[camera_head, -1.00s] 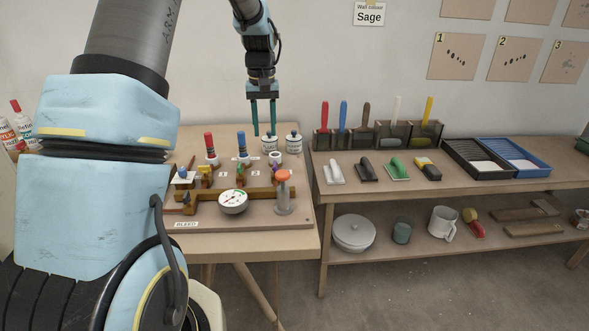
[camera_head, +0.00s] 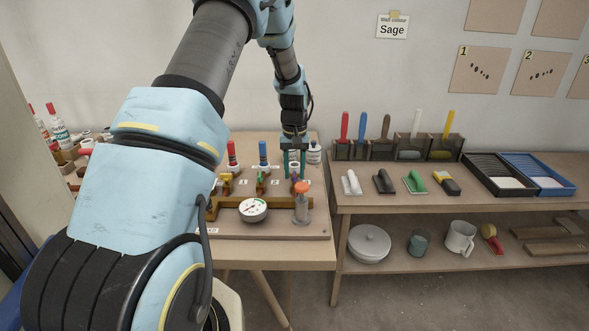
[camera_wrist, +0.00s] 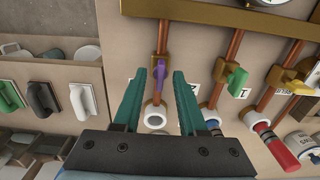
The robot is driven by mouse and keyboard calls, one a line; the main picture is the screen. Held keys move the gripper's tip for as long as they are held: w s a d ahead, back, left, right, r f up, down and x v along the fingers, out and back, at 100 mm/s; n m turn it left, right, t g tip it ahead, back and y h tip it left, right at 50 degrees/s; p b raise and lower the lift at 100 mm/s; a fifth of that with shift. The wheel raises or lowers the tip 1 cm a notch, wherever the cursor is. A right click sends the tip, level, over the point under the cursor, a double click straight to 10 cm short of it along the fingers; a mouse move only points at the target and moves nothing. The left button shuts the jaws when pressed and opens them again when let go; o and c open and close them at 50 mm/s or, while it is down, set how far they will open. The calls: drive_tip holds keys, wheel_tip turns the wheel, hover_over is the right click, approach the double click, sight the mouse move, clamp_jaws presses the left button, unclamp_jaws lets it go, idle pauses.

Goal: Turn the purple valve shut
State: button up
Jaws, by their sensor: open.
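The purple valve (camera_wrist: 159,77) shows in the wrist view as a small purple handle on a copper pipe, roughly in line with the pipe. A white pipe end (camera_wrist: 155,116) sits just below it. My gripper (camera_wrist: 153,75) is open, its two teal fingers either side of the purple handle in the picture; I cannot tell whether they are at its height. In the head view my gripper (camera_head: 295,172) hangs over the right part of the pipe board, and the purple handle is mostly hidden there.
A green valve (camera_wrist: 236,80) and a yellow valve (camera_wrist: 297,86) stand on neighbouring pipes. A gauge (camera_head: 253,210) and an orange-topped cylinder (camera_head: 301,205) stand at the board's front. A shelf (camera_head: 400,202) with trowels and trays is to the right.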

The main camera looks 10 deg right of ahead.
drive_tip(key=shift+c, duration=0.3)
clamp_jaws()
idle(0.3)
